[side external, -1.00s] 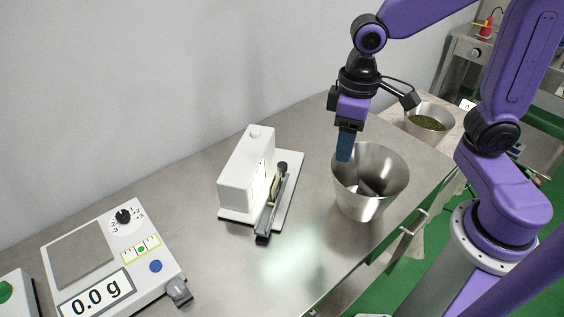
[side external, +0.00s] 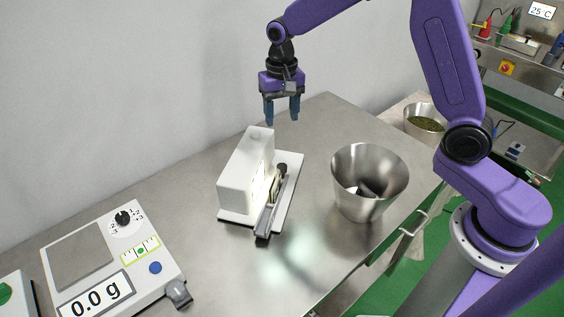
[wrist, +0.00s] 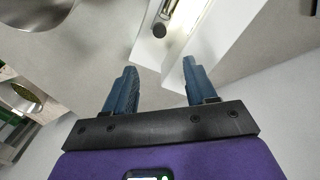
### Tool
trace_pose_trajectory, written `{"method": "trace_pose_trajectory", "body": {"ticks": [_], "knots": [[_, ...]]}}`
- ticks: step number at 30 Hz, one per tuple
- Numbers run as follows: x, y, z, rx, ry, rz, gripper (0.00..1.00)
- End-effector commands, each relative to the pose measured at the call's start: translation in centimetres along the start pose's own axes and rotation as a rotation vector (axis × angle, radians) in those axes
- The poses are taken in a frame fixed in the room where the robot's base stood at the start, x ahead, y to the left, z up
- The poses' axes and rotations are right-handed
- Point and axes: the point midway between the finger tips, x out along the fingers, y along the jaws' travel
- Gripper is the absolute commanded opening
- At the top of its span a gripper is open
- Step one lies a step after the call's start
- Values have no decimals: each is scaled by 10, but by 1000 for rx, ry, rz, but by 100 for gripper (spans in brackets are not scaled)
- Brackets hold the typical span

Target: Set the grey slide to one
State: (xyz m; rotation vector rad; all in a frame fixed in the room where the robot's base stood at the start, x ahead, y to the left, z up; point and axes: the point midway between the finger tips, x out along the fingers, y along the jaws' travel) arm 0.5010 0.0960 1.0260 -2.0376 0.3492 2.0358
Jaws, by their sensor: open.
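My gripper (side external: 281,117) is open and empty, pointing down above the back of the table, behind and above the white box-shaped machine (side external: 241,182). Its blue fingers also show apart in the wrist view (wrist: 158,84). No part is clearly marked as the grey slide. A grey block (side external: 179,293) sticks out at the right front corner of the white scale (side external: 150,270), far from my gripper. The machine also has a grey arm (side external: 267,217) along its right side, with a dark round knob (side external: 282,170) at its back end. I see no slide markings at either part.
A metal bucket (side external: 369,205) stands right of the machine. A bowl of green leaves (side external: 424,122) is farther right. The scale has a black dial (side external: 123,218), a blue button (side external: 155,267) and a display reading 0.0 g. The wall (side external: 120,90) is behind; bare table lies between scale and machine.

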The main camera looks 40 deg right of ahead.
Motion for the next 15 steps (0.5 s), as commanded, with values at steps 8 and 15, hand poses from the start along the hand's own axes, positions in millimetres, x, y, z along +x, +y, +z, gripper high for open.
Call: {"method": "trace_pose_trajectory", "body": {"ticks": [8,15], "knots": [[48,1,2,-1,-5,4,56],[94,1,2,-2,-5,4,56]]}}
